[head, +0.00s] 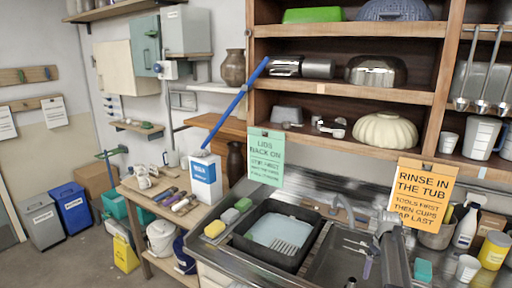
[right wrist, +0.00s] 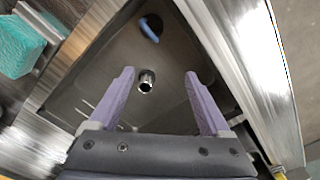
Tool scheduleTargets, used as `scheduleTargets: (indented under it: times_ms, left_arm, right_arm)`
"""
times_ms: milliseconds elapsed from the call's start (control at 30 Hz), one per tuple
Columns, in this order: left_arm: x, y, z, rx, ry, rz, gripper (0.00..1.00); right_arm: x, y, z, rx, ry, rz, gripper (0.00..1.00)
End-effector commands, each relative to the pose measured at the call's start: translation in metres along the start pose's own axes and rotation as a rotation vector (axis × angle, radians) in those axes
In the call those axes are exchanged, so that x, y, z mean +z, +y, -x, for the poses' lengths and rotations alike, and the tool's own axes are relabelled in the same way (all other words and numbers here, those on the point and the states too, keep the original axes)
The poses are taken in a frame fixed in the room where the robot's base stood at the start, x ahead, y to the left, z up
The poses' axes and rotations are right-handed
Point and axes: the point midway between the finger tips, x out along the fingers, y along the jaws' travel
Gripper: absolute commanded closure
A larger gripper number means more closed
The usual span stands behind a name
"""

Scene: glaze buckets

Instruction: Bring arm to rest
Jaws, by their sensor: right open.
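My right arm reaches down over the steel sink (head: 320,262) at the lower right of the head view. My right gripper (head: 368,266) has purple fingers and is mostly cut off or hidden there. In the right wrist view the right gripper (right wrist: 158,73) is open, its two fingers spread wide with nothing held between them. Below it lies the dark sink basin (right wrist: 90,85), with a small metal cylinder (right wrist: 146,82) and a blue looped piece (right wrist: 150,28). My left gripper is not in view.
A spray bottle (head: 466,225), a yellow-labelled can (head: 494,250) and a teal sponge (head: 423,270) stand right of the arm. An orange sign (head: 423,195) hangs above.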

Motion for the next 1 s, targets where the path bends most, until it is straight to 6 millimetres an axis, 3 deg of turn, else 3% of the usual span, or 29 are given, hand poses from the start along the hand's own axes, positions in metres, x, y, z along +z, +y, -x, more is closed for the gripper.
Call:
scheduleTargets:
  times_ms: [67,367,567,767,867,1000]
  left_arm:
    - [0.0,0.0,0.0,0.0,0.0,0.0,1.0]
    - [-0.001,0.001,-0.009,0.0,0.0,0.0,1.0]
    - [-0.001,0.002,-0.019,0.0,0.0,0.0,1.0]
    - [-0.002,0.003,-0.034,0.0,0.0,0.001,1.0]
    - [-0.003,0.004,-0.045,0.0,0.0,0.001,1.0]
    - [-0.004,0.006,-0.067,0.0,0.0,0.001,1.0]
  right_arm:
    - [0.0,-0.001,0.0,0.0,0.0,0.0,0.19]
    - [0.001,-0.047,-0.009,0.003,-0.008,0.011,0.19]
    - [0.005,-0.093,-0.019,0.008,-0.015,0.02,0.19]
    - [0.019,-0.164,-0.034,0.019,-0.027,0.036,0.19]
    - [0.035,-0.213,-0.045,0.027,-0.034,0.048,0.19]
    - [0.076,-0.299,-0.067,0.046,-0.046,0.07,0.19]
